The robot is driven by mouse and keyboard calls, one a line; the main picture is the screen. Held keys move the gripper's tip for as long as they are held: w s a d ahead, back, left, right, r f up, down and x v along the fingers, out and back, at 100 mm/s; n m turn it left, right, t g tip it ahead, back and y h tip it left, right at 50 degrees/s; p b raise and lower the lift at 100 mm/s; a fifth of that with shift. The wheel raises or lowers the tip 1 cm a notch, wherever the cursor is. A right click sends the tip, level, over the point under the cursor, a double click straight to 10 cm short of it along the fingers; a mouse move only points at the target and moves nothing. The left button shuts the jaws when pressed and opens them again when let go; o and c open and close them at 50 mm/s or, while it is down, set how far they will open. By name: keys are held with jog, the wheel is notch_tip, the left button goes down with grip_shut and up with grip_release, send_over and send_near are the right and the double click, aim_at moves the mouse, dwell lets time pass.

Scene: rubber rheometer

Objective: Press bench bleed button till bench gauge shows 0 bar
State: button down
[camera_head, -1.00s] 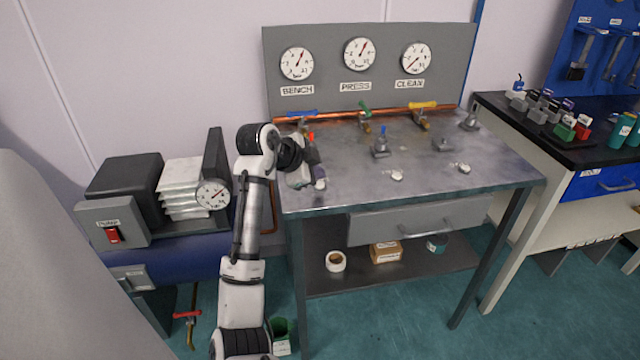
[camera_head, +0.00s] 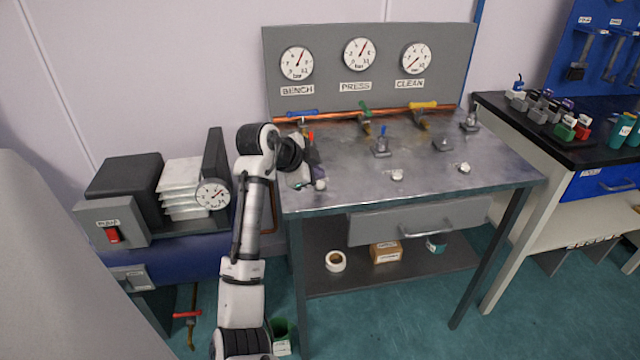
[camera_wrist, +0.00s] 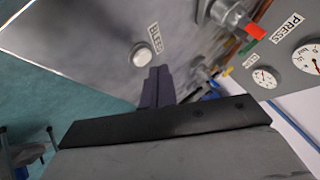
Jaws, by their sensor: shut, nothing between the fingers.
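The bench gauge (camera_head: 297,63) is on the grey back panel, above the BENCH label (camera_head: 297,90). Its red needle points up and slightly right, off the low end; the exact figure is too small to read. The bench bleed button (camera_head: 320,184) is a pale round knob near the bench's front left. In the wrist view the white button (camera_wrist: 141,56) sits beside its BLEED label (camera_wrist: 155,37). My gripper (camera_wrist: 158,72) is shut and empty, its dark fingertips close to the button but to its lower right in that view. Contact is not visible.
A fitting with a red tab (camera_wrist: 235,18) stands near my fingers. The blue-handled valve (camera_head: 302,113) is behind on the copper pipe. Other bleed buttons (camera_head: 397,175) and fittings (camera_head: 381,147) stand to the right. A pump unit (camera_head: 112,222) is at left.

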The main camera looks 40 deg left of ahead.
jog(key=shift+f, duration=0.15)
jog(key=shift+f, duration=0.3)
jog(key=shift+f+b, duration=0.5)
jog(key=shift+b, duration=0.05)
dwell(0.5)
jog(key=shift+r, duration=0.1)
jog(key=shift+r+p, duration=0.6)
jog(key=shift+r, duration=0.2)
jog(key=shift+r+p, duration=1.7)
jog(key=shift+r, duration=0.8)
